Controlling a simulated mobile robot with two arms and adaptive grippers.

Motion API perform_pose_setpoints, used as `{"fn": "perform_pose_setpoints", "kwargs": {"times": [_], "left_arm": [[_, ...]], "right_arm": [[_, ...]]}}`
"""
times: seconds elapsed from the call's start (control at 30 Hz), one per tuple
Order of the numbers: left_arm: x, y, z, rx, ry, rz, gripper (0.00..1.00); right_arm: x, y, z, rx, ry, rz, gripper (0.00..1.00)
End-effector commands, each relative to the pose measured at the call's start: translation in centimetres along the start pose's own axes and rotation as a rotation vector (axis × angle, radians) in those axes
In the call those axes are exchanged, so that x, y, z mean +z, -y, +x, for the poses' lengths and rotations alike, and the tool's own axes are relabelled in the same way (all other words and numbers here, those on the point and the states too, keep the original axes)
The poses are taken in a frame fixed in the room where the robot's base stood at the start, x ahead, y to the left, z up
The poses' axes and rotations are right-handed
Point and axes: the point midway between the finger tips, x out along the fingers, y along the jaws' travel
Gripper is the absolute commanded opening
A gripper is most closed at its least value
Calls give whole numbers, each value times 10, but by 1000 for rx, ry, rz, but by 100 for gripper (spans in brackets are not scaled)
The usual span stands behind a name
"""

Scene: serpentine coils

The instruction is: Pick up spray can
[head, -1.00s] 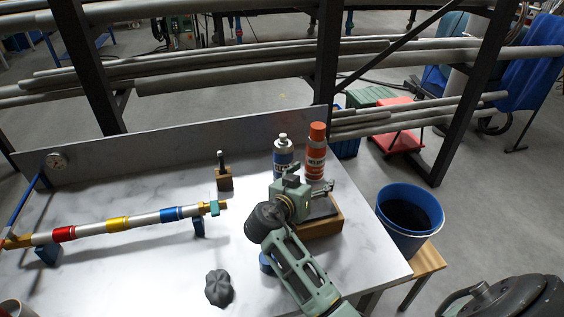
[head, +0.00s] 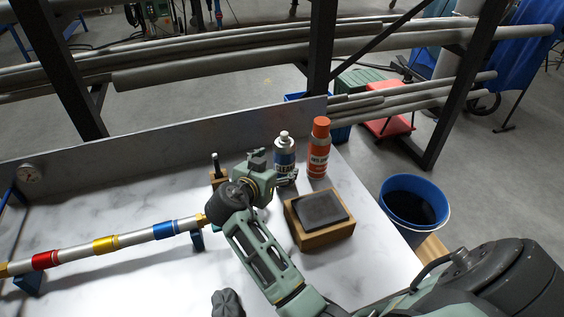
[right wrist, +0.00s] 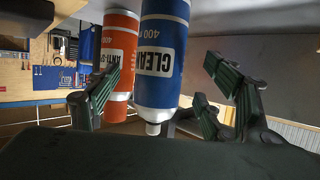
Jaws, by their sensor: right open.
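The blue-and-white spray can (head: 284,155) stands upright near the back of the white table. The orange spray can (head: 318,150) with an orange cap stands upright just to its right. My right gripper (head: 289,179) is open, low in front of the blue can. In the right wrist view the picture is upside down; the blue can (right wrist: 163,60) appears between the spread fingers of my right gripper (right wrist: 162,82). There the orange can (right wrist: 119,50) is partly hidden behind the left finger. I cannot tell whether any finger touches a can. My left gripper is out of view.
A wooden block with a dark pad (head: 320,222) stands right of my right arm. A banded pipe (head: 105,244) lies on supports at left. A dark lobed knob (head: 227,303) lies in front. A blue bucket (head: 413,203) stands beyond the table's right edge.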

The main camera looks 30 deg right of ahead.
Motion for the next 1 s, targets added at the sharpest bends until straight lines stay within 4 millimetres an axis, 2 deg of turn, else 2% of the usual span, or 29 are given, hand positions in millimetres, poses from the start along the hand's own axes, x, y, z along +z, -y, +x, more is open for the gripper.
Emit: {"fn": "perform_pose_setpoints", "kwargs": {"times": [0.13,0.27,0.47,0.7,1.0], "left_arm": [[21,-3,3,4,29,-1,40],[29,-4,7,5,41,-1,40],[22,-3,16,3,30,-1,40],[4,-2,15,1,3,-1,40],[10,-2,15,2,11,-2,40]], "right_arm": [[1,0,14,1,0,0,73],[1,0,31,3,-2,-1,73],[2,0,58,2,-2,-2,73],[0,1,60,0,0,-1,72],[1,0,60,1,0,-1,46]]}}
